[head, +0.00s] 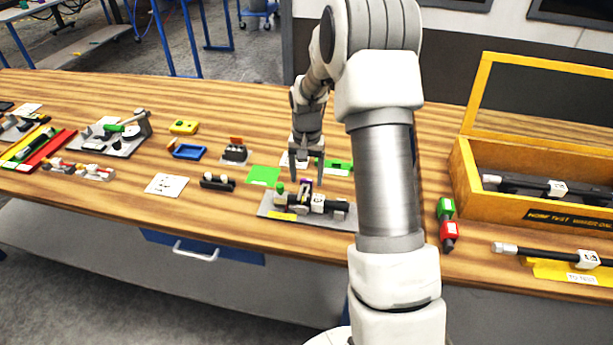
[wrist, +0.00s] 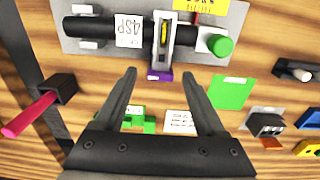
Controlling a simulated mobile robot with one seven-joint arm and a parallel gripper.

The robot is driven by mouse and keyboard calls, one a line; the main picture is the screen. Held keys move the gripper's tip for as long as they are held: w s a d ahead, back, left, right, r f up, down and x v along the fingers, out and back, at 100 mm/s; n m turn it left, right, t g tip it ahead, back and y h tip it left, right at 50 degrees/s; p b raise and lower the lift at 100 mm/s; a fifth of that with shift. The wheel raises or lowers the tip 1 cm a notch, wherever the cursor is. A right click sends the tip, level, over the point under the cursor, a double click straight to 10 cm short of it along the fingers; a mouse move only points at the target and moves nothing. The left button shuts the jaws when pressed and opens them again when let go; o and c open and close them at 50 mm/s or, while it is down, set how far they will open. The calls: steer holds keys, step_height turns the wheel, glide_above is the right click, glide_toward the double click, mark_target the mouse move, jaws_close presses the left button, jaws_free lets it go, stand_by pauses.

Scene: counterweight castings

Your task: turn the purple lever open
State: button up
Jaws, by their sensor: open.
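The purple lever (head: 306,184) is on a grey fixture plate (head: 338,220) on the bench. In the wrist view its purple end (wrist: 158,75) sticks out from a pale bracket that lies across a dark rod. The rod (wrist: 95,28) has a white label marked 4SP, and a green knob (wrist: 219,47) stands at the rod's right in the wrist view. My gripper (head: 306,172) is open and points down above the fixture. In the wrist view the fingertips (wrist: 160,75) are on either side of the purple end. I cannot tell the height gap; no contact shows.
A green square (head: 264,175) and a dark block (head: 217,182) lie left of the fixture. A green and a red block (head: 449,234) are at the right. A yellow-framed wooden case (head: 462,178) stands farther right. Bare bench shows in front of the fixture.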

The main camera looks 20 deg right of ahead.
steer(key=shift+f, duration=0.3)
jaws_close()
